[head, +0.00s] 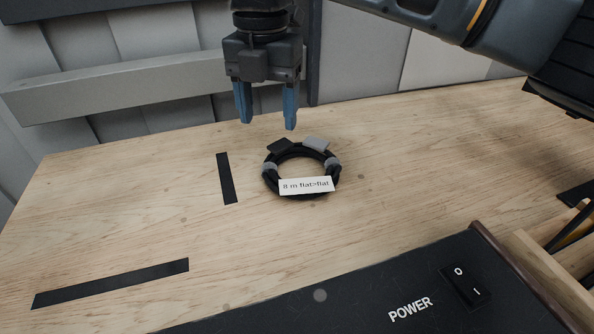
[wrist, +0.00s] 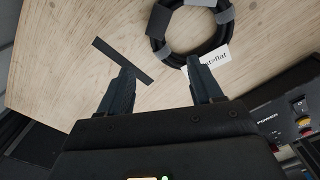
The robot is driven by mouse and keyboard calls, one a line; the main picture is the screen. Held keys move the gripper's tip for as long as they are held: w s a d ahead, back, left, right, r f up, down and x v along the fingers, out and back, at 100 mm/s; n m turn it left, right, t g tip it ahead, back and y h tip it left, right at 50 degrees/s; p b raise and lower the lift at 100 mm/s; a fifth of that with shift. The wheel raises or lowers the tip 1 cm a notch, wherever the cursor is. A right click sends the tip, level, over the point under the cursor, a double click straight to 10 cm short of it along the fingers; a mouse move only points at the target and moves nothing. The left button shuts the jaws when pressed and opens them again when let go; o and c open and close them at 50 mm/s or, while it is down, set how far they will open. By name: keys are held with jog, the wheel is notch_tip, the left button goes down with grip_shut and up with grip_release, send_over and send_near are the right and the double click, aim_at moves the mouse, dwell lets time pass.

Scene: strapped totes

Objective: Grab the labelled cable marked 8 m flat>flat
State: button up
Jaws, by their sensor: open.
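A coiled black cable (head: 270,179) lies flat on the wooden table, with grey ties, two flat end pieces and a white label (head: 306,186) reading "8 m flat>flat". My gripper (head: 267,122) is open and empty, with blue fingers pointing down. In the head view it hangs above the table, up and to the left of the coil. In the wrist view the cable (wrist: 160,38) is at the top, beyond the right fingertip, and my gripper (wrist: 157,68) spans bare table. The right finger partly covers the label there.
Black tape strips (head: 228,178) mark the table (head: 400,180) left of the coil. A black power panel (head: 380,300) with a switch runs along the front. A wooden crate (head: 550,270) with cables stands at the right. Table around the coil is clear.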

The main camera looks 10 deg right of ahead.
aim_at(273, 157)
jog(key=shift+w+f, duration=0.25)
jog(key=shift+f, duration=0.5)
jog(key=shift+d+f, duration=0.15)
jog(key=shift+f, duration=3.35)
jog(key=shift+c, duration=0.4)
grip_shut()
